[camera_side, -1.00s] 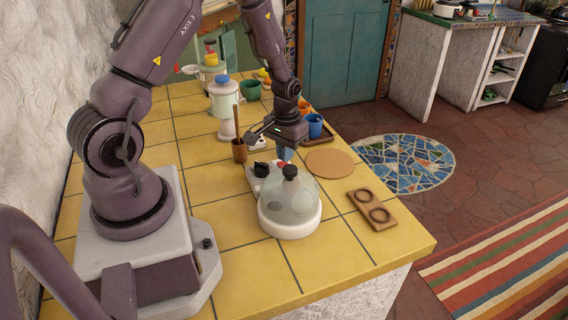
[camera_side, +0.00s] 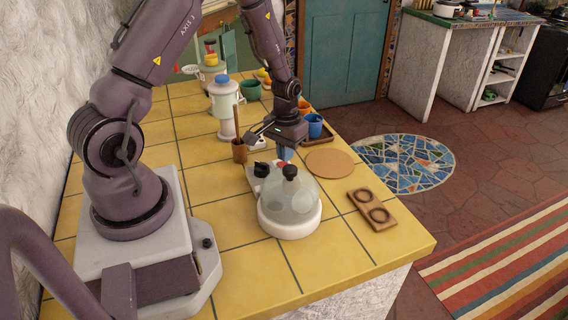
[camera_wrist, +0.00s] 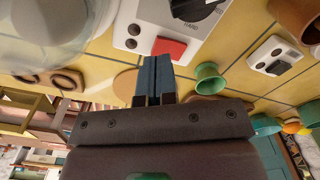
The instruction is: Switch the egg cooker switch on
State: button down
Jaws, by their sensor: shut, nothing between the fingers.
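The egg cooker has a white base (camera_side: 290,226) and a clear dome with a black top knob, and stands on the yellow tiled counter. Its control panel, at the back left, carries a black dial (camera_wrist: 192,8) and a red switch (camera_wrist: 169,48). The side view shows the panel's black dial (camera_side: 261,169) left of my fingers. My gripper (camera_wrist: 154,60) is shut and empty, its blue fingers pointing at the panel. The fingertips are right at the red switch and partly cover it; I cannot tell whether they touch. The side view shows my gripper (camera_side: 284,157) low behind the dome.
A wooden holder with two round hollows (camera_side: 371,209) and a round cork mat (camera_side: 330,163) lie to the right. A brown cup (camera_side: 239,151), a pale canister (camera_side: 224,100) and a blue cup (camera_side: 315,127) stand farther back. The front counter is clear.

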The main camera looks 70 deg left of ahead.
jog(key=shift+f, duration=1.25)
dwell(0.7)
jog(key=shift+r, duration=3.5)
jog(key=shift+s, duration=0.1)
jog(key=shift+s+d+f+g, duration=0.15)
jog(key=shift+s+d+g, duration=0.25)
jog(key=shift+s, duration=0.25)
jog(key=s+d+r+m+t, duration=0.2)
jog(key=s+d+r, duration=0.2)
jog(key=r, duration=0.4)
jog(key=s+d+r+m+t, duration=0.2)
jog(key=s+d+r, duration=0.1)
jog(key=d+r, duration=0.3)
jog(key=s+d+r+m+t, duration=0.2)
jog(key=s+d+r, duration=0.2)
jog(key=r, duration=0.6)
jog(key=shift+s+d+r, duration=0.35)
jog(key=shift+d, duration=0.75)
